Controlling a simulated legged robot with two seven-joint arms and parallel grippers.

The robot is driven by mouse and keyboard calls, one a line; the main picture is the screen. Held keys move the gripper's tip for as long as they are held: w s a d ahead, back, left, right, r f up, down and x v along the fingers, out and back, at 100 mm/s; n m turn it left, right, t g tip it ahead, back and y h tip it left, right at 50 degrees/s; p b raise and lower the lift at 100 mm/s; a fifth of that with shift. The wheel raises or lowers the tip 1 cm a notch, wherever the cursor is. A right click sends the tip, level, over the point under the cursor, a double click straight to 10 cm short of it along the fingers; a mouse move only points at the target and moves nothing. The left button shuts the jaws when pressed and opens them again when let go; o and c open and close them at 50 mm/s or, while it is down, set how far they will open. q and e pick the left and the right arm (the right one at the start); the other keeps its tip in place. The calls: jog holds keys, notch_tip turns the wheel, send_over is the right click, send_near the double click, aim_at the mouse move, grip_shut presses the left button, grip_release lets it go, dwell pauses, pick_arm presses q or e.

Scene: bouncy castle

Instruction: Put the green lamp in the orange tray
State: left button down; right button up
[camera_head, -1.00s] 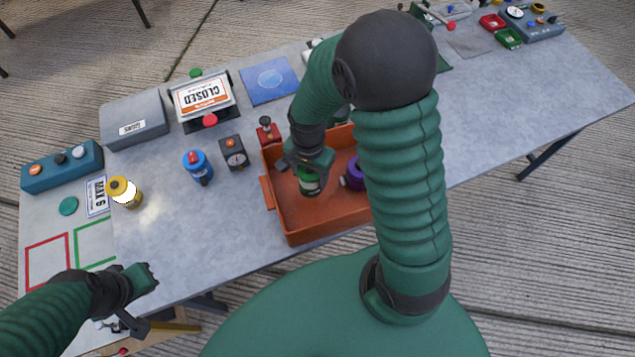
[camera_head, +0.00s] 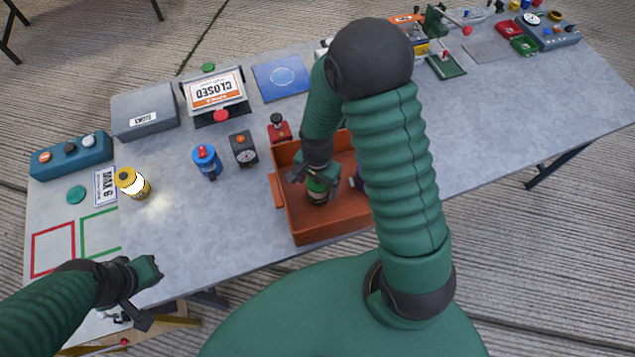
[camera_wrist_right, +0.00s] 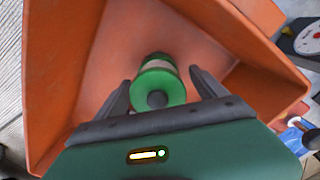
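The green lamp (camera_head: 317,190) is inside the orange tray (camera_head: 300,228), near its left-middle part. In the right wrist view the lamp (camera_wrist_right: 158,88) stands over the tray floor, between the two fingers. My right gripper (camera_head: 320,182) is spread around the lamp, with a visible gap on each side in the wrist view (camera_wrist_right: 160,82). The gripper hides part of the lamp in the head view. My left gripper (camera_head: 147,290) is open and empty above the table's front left edge.
A purple object (camera_head: 357,180) lies in the tray, mostly behind my right arm. A lit yellow lamp (camera_head: 131,182) stands further left.

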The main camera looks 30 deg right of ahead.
jog(key=shift+s+r, duration=0.1)
notch_tip(320, 180, up, 12)
jog(key=shift+f+p, duration=0.25)
jog(key=shift+p, duration=0.1)
jog(key=shift+a+r, duration=0.1)
jog(key=shift+r, duration=0.2)
jog(key=s+a+r+n+t, duration=0.1)
jog(key=s+a+n, duration=0.3)
jog(key=n, duration=0.8)
jog(key=shift+s+a+r+n+t, duration=0.3)
jog(key=shift+a+r+n+t, duration=0.1)
jog(key=shift+t, duration=0.4)
